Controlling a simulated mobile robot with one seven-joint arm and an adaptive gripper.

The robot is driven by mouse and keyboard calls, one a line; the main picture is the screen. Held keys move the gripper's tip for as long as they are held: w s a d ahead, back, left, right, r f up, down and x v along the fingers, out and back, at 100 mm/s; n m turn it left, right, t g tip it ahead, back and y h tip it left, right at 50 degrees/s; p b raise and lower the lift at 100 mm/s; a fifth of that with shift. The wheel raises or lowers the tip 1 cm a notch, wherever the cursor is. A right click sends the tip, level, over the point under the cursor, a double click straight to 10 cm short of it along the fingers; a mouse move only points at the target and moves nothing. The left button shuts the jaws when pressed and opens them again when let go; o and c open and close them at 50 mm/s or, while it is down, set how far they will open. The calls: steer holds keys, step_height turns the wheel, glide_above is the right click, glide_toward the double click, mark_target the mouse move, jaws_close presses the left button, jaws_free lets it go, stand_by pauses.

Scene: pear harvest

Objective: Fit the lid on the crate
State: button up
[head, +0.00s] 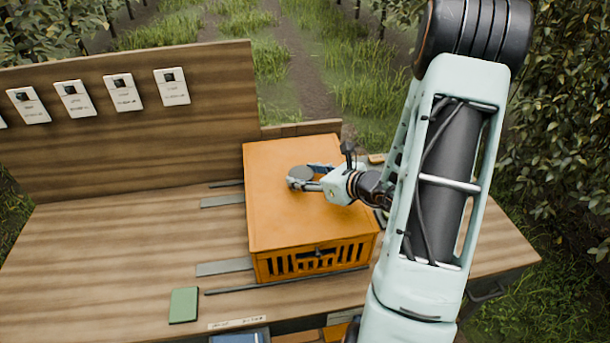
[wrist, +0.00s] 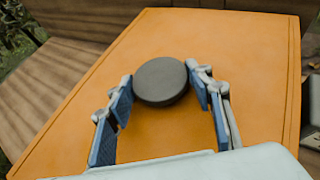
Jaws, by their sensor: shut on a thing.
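The orange lid (head: 290,220) lies flat over the top of the orange slatted crate (head: 316,262) on the wooden bench. Its edges look lined up with the crate's walls at the front; the far side of the seam is hidden. A round dark grey knob (head: 301,172) stands on the lid. My gripper (head: 308,178) is shut on this knob, low over the lid. In the wrist view the blue finger pads sit on both sides of the knob (wrist: 161,81), and the lid (wrist: 170,135) fills most of the picture.
A green block (head: 184,305) lies near the bench's front edge. Metal strips (head: 224,267) lie beside the crate. A wooden back board (head: 130,120) with several white cards stands behind. The bench (head: 110,250) left of the crate is mostly clear.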

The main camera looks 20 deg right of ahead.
steer(key=shift+f, duration=0.2)
steer(key=o, duration=1.1)
steer(key=shift+o, duration=0.2)
steer(key=shift+p+v, duration=1.55)
steer(key=shift+v, duration=3.95)
